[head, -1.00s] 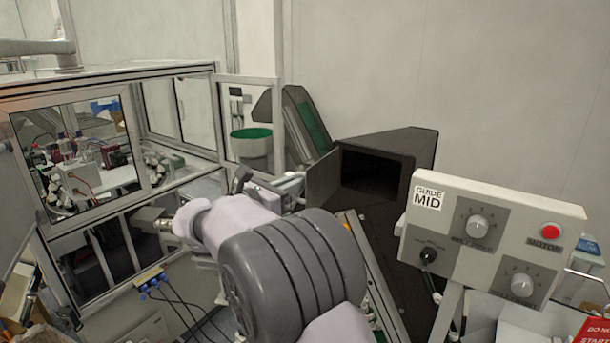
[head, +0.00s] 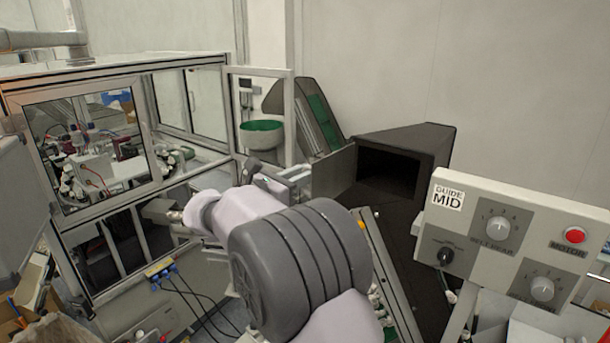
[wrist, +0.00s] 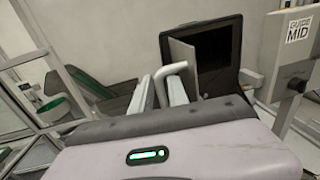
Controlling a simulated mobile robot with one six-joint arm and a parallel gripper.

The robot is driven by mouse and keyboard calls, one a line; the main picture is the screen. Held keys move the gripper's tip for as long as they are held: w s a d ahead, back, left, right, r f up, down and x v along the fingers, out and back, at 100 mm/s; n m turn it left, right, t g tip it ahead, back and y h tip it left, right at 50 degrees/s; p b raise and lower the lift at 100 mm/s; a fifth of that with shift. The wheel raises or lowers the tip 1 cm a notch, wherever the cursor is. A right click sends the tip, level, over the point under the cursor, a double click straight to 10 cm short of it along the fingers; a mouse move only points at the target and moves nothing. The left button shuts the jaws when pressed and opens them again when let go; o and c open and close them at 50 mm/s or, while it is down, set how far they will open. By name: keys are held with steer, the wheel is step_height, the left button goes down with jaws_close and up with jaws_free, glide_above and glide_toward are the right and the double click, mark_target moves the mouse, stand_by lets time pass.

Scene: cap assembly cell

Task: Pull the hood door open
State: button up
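The hood (head: 410,145) is a dark box with a black opening, right of centre in the head view and at the top in the wrist view (wrist: 232,45). Its grey door (head: 333,172) stands swung out at the left side of the opening; it also shows in the wrist view (wrist: 182,66). A pale bent handle (wrist: 173,68) runs from the door to between my fingers. My gripper (wrist: 158,92) appears shut on this handle, with one finger on each side. In the head view my arm hides part of the gripper (head: 283,178).
A control box (head: 510,240) labelled GUIDE MID stands close at the right. A framed glass enclosure (head: 110,200) fills the left. A green-lined bowl (head: 262,138) and a sloped conveyor (head: 312,118) stand behind my gripper.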

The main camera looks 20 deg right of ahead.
steer(key=shift+s, duration=0.15)
steer(key=b+v, duration=0.2)
steer(key=v, duration=1.5)
steer(key=shift+a+b, duration=0.2)
steer(key=shift+b, duration=0.1)
steer(key=shift+s, duration=0.1)
